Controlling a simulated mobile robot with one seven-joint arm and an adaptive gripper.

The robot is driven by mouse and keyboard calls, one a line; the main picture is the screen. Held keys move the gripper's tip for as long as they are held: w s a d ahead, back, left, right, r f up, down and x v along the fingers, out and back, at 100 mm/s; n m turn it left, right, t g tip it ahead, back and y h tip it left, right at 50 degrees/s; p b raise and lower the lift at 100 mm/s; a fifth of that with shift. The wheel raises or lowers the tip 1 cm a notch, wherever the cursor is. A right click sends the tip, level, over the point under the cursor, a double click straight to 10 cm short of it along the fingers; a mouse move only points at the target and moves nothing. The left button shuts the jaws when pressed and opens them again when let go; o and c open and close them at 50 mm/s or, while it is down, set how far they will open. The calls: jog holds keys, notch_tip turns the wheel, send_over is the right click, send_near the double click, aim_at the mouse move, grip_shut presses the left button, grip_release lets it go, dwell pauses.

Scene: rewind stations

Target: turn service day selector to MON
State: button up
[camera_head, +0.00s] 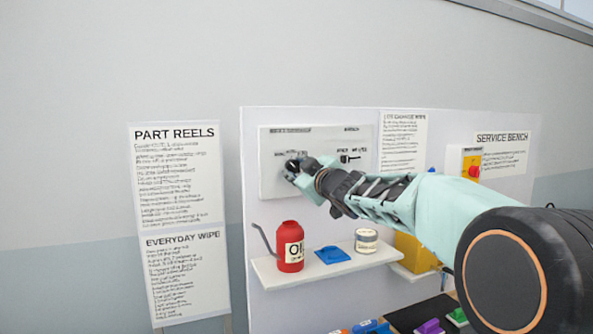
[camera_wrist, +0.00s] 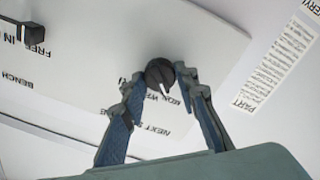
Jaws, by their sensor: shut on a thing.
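The service day selector is a round black knob (camera_head: 292,166) on a white panel (camera_head: 270,188). In the wrist view the knob (camera_wrist: 159,71) shows a white pointer mark aimed down the picture, toward a row of printed day labels that includes MON. The labels are partly hidden by the knob and fingers, so I cannot tell exactly which one it points at. My gripper (camera_wrist: 160,76) is shut on the knob, one finger on each side. In the head view my gripper (camera_head: 297,170) reaches the panel from the right and covers part of the labels.
A second black switch (camera_head: 347,158) sits right of the knob; it also shows in the wrist view (camera_wrist: 31,34). Below is a shelf (camera_head: 330,265) with a red oil can (camera_head: 290,246), a blue item (camera_head: 332,255) and a pale tin (camera_head: 366,241). A red-and-yellow switch (camera_head: 474,165) is at right.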

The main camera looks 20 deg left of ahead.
dwell(0.3)
jog(key=o, duration=1.1)
jog(key=shift+o, duration=0.2)
jog(key=shift+s+d, duration=0.1)
jog(key=v, duration=1.1)
jog(key=shift+s+d, duration=0.25)
jog(key=shift+s, duration=0.05)
